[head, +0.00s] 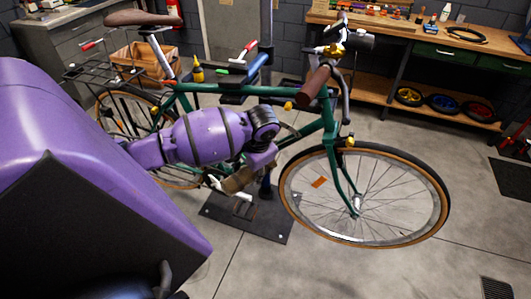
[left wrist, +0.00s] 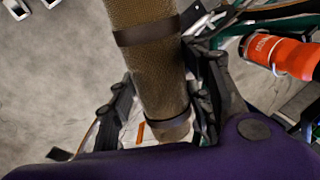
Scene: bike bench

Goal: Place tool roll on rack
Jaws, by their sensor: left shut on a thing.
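The tool roll (left wrist: 150,65) is a brown cylinder with dark straps. In the left wrist view it lies between the two dark fingers of my left gripper (left wrist: 157,105), which is shut on it. In the head view my left gripper (head: 248,172) is low in front of the green bicycle's frame, and a brown part of the tool roll (head: 236,181) shows beneath it. The dark rear rack (head: 90,69) sits over the back wheel at the upper left, well apart from the roll. My right gripper does not show.
The green bicycle (head: 328,130) stands on a dark base plate (head: 268,226). An orange bottle (left wrist: 282,55) is close to the right of my left gripper in the wrist view. A workbench (head: 385,37) stands behind.

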